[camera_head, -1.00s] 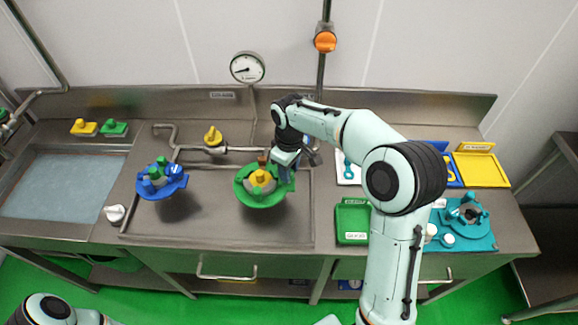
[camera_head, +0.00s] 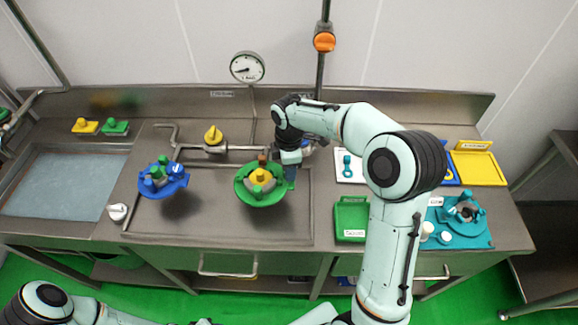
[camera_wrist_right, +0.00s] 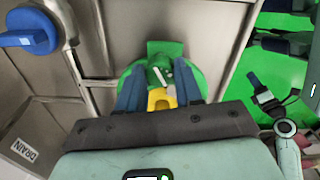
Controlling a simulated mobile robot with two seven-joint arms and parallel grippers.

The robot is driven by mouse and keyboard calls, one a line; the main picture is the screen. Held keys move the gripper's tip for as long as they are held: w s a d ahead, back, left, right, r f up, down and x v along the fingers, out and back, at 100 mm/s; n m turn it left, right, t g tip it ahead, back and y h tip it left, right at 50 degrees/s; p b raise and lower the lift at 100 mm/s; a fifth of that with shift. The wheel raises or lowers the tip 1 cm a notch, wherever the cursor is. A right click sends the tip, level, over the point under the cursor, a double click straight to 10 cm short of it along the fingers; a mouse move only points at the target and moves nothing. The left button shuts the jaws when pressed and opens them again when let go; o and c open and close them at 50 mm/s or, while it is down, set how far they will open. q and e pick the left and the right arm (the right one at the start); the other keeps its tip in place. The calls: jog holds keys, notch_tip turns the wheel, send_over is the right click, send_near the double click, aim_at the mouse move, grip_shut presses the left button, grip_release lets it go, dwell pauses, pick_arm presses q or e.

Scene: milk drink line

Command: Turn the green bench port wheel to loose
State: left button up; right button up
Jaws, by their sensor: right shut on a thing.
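The green bench port (camera_head: 258,198) sits on the steel bench, left of my right arm. It is a round green part with a yellow piece in its middle, and it also shows in the right wrist view (camera_wrist_right: 197,78). My right gripper (camera_head: 289,172) is at the port's right edge in the head view. In the wrist view its two blue-grey fingers (camera_wrist_right: 160,90) lie on either side of the port's green wheel (camera_wrist_right: 158,62) and yellow piece (camera_wrist_right: 161,98). It is shut on the wheel, though the contact is partly hidden. My left gripper is out of view.
A blue port (camera_head: 150,189) stands to the left on the bench. A yellow valve (camera_head: 213,136) and pipes run behind. A green tray (camera_head: 351,216), a yellow tray (camera_head: 480,166) and a teal mat (camera_head: 478,238) lie right. Bare steel lies in front of the ports.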

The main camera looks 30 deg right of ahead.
jog(key=shift+n, duration=0.4)
jog(key=o, duration=1)
jog(key=shift+o, duration=0.2)
notch_tip(320, 180, up, 13)
jog(key=shift+r, duration=0.2)
jog(key=shift+f, duration=0.1)
